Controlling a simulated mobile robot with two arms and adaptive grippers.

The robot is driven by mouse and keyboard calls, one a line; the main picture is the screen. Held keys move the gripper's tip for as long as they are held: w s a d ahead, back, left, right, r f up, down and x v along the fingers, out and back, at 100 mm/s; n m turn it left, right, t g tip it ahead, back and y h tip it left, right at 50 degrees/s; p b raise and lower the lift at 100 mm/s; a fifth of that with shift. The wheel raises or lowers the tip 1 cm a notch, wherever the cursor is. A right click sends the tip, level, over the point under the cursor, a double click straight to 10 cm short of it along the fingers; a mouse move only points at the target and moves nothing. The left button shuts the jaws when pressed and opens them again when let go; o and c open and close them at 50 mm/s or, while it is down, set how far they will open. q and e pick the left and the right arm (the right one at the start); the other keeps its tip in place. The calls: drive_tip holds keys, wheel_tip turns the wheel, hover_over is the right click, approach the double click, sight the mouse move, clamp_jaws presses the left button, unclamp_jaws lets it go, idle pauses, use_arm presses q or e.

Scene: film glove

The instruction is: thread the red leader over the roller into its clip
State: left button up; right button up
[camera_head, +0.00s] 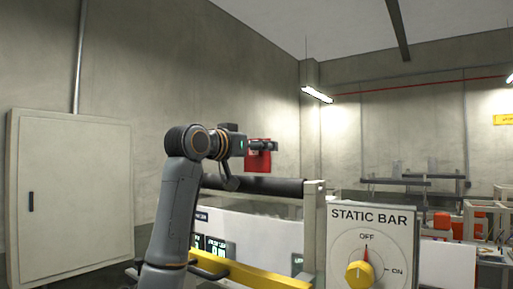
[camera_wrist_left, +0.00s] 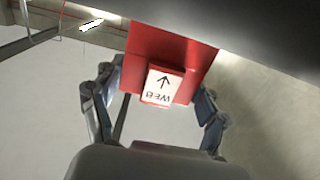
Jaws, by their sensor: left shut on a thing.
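The red leader (camera_head: 258,161) hangs at my left gripper (camera_head: 270,146), above the dark roller (camera_head: 255,185) in the head view. In the left wrist view the red leader (camera_wrist_left: 170,45) lies between my gripper's fingers, with a white tag (camera_wrist_left: 162,86) on it reading "WEB" with an arrow. My left gripper is shut on the leader. A dark rounded surface (camera_wrist_left: 270,30), likely the roller, crosses the upper right of that view. I cannot make out the clip. My right gripper is not in view.
A static bar panel (camera_head: 370,245) with a yellow knob (camera_head: 359,274) set to OFF stands right of the roller. A yellow bar (camera_head: 250,275) runs low in front. A grey cabinet (camera_head: 75,190) stands left.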

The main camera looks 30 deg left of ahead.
sight(256, 162)
use_arm(q)
drive_tip(key=shift+f+b, duration=1.5)
drive_tip(key=shift+f, duration=0.55)
drive_tip(key=o, duration=1.2)
drive_tip(key=shift+s, duration=0.1)
drive_tip(key=s, duration=0.8)
drive_tip(key=s+a, duration=0.1)
drive_tip(key=s, duration=0.2)
drive_tip(key=shift+s, duration=0.4)
